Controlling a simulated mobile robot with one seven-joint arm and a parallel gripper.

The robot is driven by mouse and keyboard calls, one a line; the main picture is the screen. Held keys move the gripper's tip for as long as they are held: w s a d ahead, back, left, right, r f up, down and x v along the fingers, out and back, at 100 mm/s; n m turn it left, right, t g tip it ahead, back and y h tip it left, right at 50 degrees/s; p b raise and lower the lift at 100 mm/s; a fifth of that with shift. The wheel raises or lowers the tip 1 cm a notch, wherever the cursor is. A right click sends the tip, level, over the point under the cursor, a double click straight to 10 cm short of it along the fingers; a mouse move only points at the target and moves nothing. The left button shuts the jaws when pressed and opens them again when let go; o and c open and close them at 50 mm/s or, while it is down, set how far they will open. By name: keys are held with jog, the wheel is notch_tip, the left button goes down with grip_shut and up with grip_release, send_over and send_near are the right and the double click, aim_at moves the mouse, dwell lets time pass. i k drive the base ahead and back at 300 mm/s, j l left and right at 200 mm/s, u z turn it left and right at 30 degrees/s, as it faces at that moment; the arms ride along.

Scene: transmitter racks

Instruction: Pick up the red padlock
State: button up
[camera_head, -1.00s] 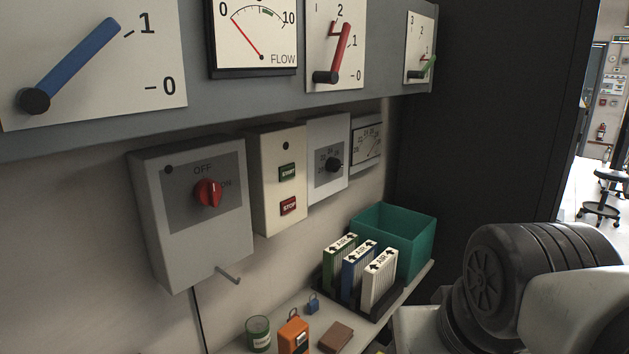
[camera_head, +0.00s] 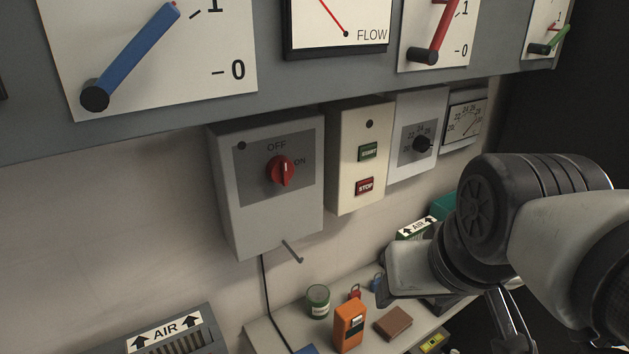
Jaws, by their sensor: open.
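The red padlock (camera_head: 354,292) is small and sits on the shelf below the grey switch box. Its lower part is hidden behind an orange handheld device. A blue padlock (camera_head: 377,283) is just to its right, close to my arm. My arm enters from the right and its pale front link is above the shelf, right of the padlocks. I cannot make out my gripper's fingers in the head view. Nothing is seen holding the red padlock.
A green can (camera_head: 318,301) stands left of the red padlock. The orange device (camera_head: 350,327) is in front of it, with a brown block (camera_head: 393,323) to the right.

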aim_at(355, 293)
jog(key=l+u, duration=0.25)
jog(key=l, duration=0.15)
jog(key=k+l+u, duration=0.1)
jog(key=l+u, duration=0.2)
jog(key=l, duration=0.15)
jog(key=k, duration=0.5)
